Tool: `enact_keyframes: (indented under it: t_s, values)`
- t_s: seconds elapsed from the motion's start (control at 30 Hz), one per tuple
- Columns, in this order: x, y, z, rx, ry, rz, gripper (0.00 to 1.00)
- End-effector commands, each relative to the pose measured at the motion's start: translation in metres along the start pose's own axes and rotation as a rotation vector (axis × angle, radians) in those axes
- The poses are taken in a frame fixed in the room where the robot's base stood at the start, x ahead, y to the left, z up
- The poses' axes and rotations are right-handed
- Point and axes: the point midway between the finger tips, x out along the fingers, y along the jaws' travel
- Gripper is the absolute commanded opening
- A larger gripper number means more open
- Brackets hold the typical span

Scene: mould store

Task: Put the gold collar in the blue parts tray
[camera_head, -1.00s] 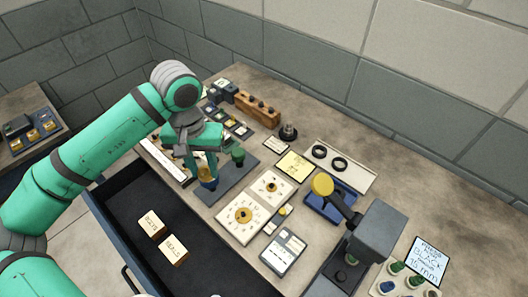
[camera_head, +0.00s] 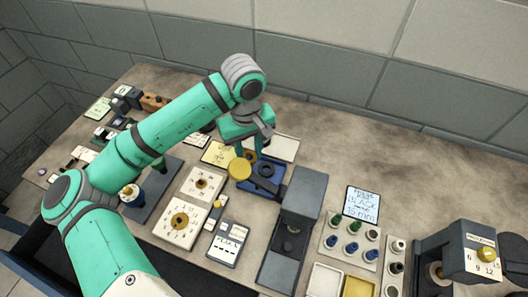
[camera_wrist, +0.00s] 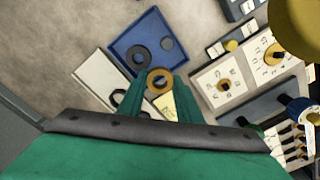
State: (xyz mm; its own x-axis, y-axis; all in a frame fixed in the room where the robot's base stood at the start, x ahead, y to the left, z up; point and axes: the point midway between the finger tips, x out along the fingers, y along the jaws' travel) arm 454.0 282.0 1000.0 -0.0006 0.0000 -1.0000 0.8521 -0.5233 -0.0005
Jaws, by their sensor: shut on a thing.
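The gold collar (camera_wrist: 158,80) is a ring with a dark hole, held between the two green fingers of my gripper (camera_wrist: 160,88). The blue parts tray (camera_wrist: 125,44) lies past the fingertips in the wrist view and contains a dark ring and a dark round spot. In the head view the blue parts tray (camera_head: 283,170) is partly hidden by a lever and my gripper. The collar's height above it is unclear.
A yellow-knobbed lever (camera_head: 239,168) on a dark press (camera_head: 303,192) reaches across the tray's near side. A white tray (camera_wrist: 98,75) with a black ring lies beside the blue one. Dial plates (camera_head: 180,220) stand nearer. The bench behind is clear.

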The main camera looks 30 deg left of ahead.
Motion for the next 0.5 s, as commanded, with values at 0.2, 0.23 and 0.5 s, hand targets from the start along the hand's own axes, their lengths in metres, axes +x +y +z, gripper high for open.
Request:
enact_keyframes:
  t_s: [0.2, 0.23, 0.5]
  values:
    - [0.009, 0.0, -0.001, -0.006, -0.001, 0.001, 0.07]
    - [0.012, 0.0, 0.0, -0.006, -0.001, 0.001, 0.07]
    - [0.034, -0.001, 0.0, -0.005, -0.002, 0.0, 0.07]
